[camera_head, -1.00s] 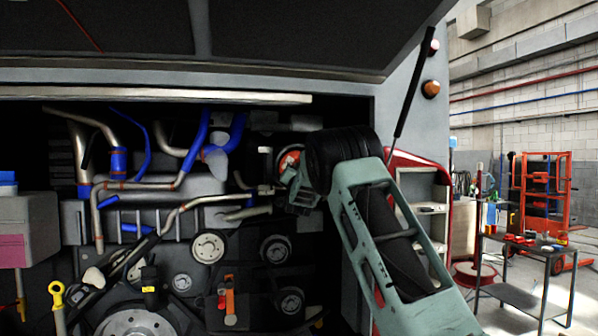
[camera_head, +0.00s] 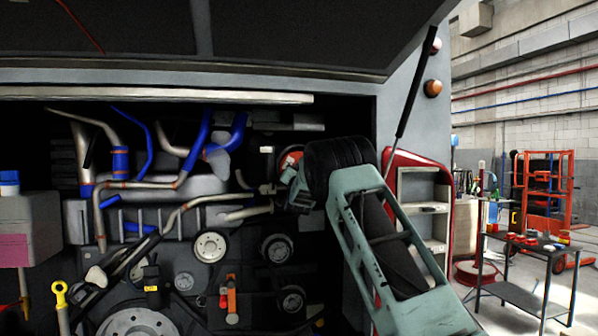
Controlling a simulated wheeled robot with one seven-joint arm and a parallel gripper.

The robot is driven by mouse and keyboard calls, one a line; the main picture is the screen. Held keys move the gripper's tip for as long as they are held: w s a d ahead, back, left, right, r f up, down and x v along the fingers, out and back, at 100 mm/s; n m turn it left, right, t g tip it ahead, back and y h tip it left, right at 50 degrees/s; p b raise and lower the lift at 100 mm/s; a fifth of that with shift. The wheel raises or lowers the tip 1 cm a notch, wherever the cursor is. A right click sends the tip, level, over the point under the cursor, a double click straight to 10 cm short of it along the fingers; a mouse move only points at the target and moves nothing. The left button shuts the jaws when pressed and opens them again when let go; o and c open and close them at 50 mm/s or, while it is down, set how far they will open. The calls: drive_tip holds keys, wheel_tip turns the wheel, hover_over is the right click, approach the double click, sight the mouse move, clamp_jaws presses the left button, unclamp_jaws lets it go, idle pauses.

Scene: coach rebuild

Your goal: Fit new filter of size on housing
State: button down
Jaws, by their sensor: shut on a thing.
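My gripper (camera_head: 284,186) is at the end of my pale green and black arm, inside the open engine bay, right of the middle. It is shut on a rounded orange-red and white thing (camera_head: 290,158), which looks like the filter. My gripper and wrist hide much of it. The filter housing cannot be picked out clearly; the dark area behind my gripper and arm is partly hidden. I cannot tell whether the filter touches anything there.
Metal and blue pipes (camera_head: 120,165) and several pulleys (camera_head: 210,247) crowd the bay left of my gripper. A raised hatch (camera_head: 300,40) hangs above, with a black strut (camera_head: 410,95) at right. A grey trolley (camera_head: 515,290) stands far right.

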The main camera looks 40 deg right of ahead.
drive_tip(key=shift+w+d, duration=0.15)
drive_tip(key=shift+w, duration=0.1)
drive_tip(key=c, duration=1)
unclamp_jaws()
drive_tip(key=shift+o, duration=0.2)
drive_tip(key=b+v, duration=0.8)
drive_tip(key=b, duration=0.1)
